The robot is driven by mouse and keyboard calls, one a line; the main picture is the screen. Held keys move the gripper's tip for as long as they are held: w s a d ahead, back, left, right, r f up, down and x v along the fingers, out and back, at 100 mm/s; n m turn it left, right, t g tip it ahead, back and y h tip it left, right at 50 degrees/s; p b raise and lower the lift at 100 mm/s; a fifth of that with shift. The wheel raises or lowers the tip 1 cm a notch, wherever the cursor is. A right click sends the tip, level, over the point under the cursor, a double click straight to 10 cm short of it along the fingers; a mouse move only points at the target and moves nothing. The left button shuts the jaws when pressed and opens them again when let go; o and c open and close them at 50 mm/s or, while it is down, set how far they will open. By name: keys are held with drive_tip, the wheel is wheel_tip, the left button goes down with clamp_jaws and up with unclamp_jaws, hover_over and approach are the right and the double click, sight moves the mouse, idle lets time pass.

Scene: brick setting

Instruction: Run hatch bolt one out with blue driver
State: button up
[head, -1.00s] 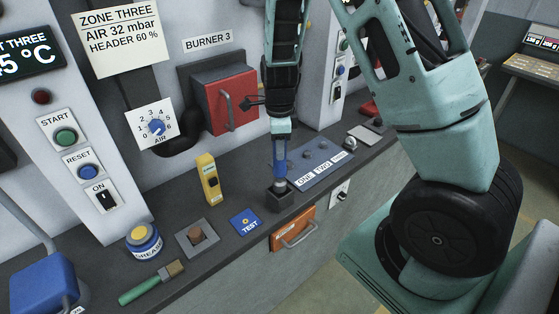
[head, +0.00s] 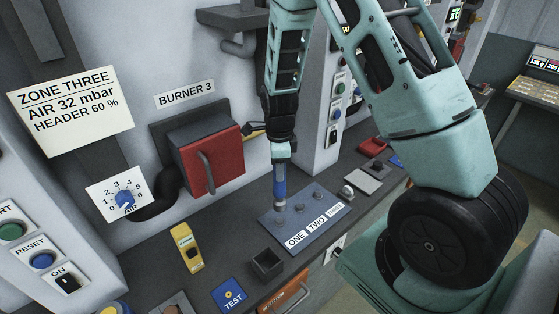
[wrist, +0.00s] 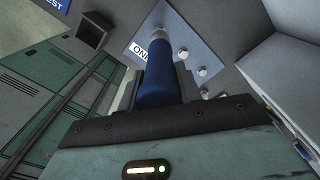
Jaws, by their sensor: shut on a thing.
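My gripper (head: 280,160) is shut on the blue driver (head: 280,187) and holds it upright, tip down. The driver also shows between the jaws in the wrist view (wrist: 157,78). Its tip is over the ONE end of the blue-grey hatch plate (head: 304,235), at the place of bolt one. The tip hides most of that bolt, and I cannot tell whether they touch. Bolt two (head: 299,208) and bolt three (head: 317,196) stand in line to the right. The printed label (head: 296,241) for ONE lies in front.
An empty dark square holder (head: 267,264) stands left of the plate. A yellow device (head: 187,248) and a blue TEST card (head: 230,295) lie further left. The red burner door (head: 209,160) is behind. A grey pad (head: 367,180) lies to the right.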

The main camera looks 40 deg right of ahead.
sight(279, 185)
idle(0.4)
drive_tip(key=shift+f+b, duration=2)
drive_tip(key=shift+f, duration=0.9)
drive_tip(key=shift+f+b, duration=0.55)
drive_tip(key=shift+f, duration=0.55)
drive_tip(key=shift+s+a, duration=0.1)
drive_tip(key=shift+s, duration=0.1)
drive_tip(key=shift+w, duration=0.15)
drive_tip(key=shift+c, duration=0.2)
drive_tip(key=shift+r+p, duration=0.85)
drive_tip(key=shift+p, duration=0.05)
clamp_jaws()
wheel_tip(279, 185, up, 6)
drive_tip(key=p, duration=0.4)
drive_tip(key=shift+f+p, duration=0.15)
drive_tip(key=shift+p, duration=0.25)
